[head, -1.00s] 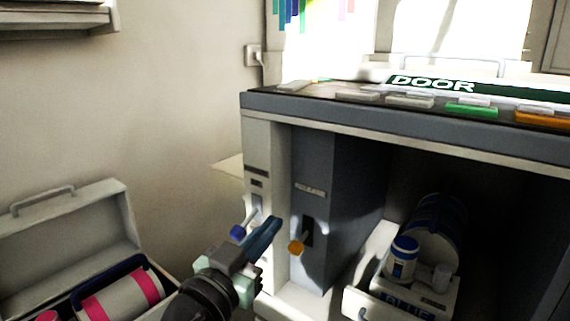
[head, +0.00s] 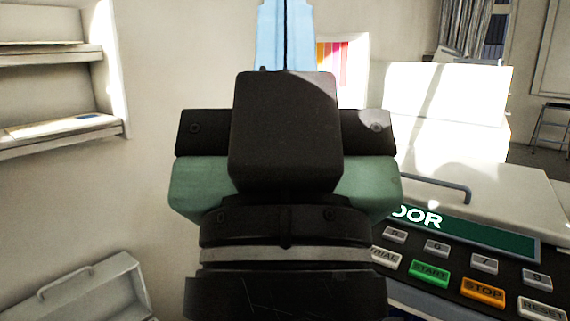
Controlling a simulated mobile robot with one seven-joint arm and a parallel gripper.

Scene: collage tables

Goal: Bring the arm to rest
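My gripper (head: 286,32) is close in front of the head camera, in the middle of the view. Its light blue fingers point up and run to the top edge, so the tips may be cut off. The fingers lie side by side with only a thin dark line between them, and nothing shows held in them. My dark wrist fills the lower middle and hides what is behind it.
A control panel labelled DOOR (head: 490,238) with a green START button (head: 429,273) and an orange STOP button (head: 483,291) lies at lower right. White wall shelves (head: 60,55) are at upper left. An open-lidded pale case (head: 95,290) is at lower left.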

